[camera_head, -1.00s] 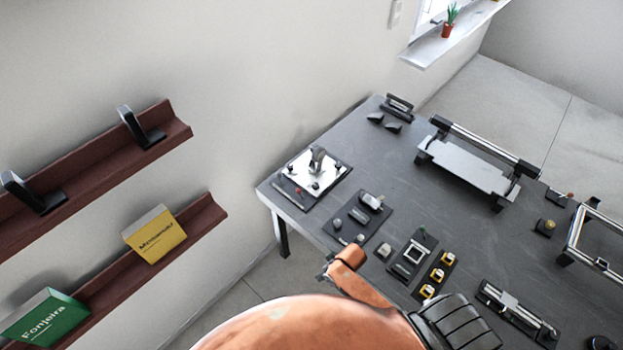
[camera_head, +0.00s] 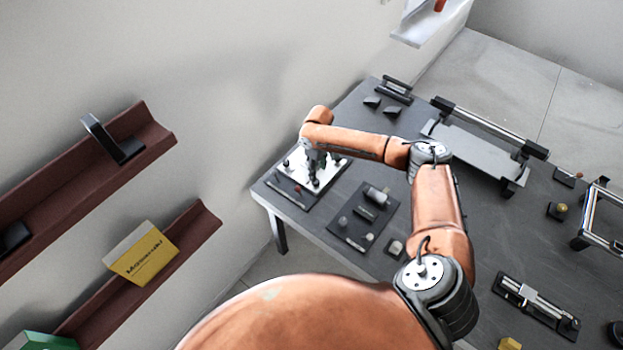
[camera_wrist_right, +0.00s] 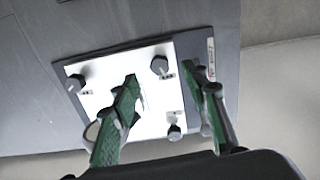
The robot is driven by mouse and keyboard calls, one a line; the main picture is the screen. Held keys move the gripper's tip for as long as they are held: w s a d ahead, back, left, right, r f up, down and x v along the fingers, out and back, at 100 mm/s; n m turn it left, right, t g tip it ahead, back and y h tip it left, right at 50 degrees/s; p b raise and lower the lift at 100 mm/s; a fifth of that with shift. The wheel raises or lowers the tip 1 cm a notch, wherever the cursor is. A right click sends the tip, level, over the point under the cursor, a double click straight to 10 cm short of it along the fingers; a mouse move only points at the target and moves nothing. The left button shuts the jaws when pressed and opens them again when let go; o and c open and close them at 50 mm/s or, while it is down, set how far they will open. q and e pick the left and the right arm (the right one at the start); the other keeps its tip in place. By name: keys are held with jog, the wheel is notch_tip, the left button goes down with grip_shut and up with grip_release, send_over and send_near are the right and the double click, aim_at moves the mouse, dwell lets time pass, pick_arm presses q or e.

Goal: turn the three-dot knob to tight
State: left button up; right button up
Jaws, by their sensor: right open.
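The white knob plate (camera_head: 332,172) lies on a dark base at the table's wall-side corner. My right gripper (camera_head: 314,165) points down over it and hides part of it. In the right wrist view the plate (camera_wrist_right: 155,115) carries dark knobs: one at the left (camera_wrist_right: 75,83), one at the upper middle (camera_wrist_right: 159,65) and one at the lower right (camera_wrist_right: 174,132). The dot marks are too small to tell which is the three-dot knob. In that view my right gripper (camera_wrist_right: 167,82) is open, its green-lined fingers apart with nothing clearly held between them. My left gripper is out of view.
A dark panel with grey knobs (camera_head: 364,213) lies beside the plate's base. A grey flat rack (camera_head: 470,155) stands farther back. Wall shelves (camera_head: 150,262) with a yellow box are at the left. A printed label (camera_wrist_right: 211,60) sits beside the plate.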

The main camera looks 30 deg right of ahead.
aim_at(316, 183)
jog(key=shift+w+d, duration=0.15)
jog(key=shift+w, duration=0.15)
jog(key=shift+f, duration=0.15)
jog(key=f, duration=0.6)
jog(key=shift+w+a, duration=0.1)
jog(key=shift+a, duration=0.1)
jog(key=shift+f, duration=0.55)
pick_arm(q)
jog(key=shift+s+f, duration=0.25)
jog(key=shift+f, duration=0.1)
pick_arm(e)
jog(key=shift+c, duration=0.6)
grip_shut()
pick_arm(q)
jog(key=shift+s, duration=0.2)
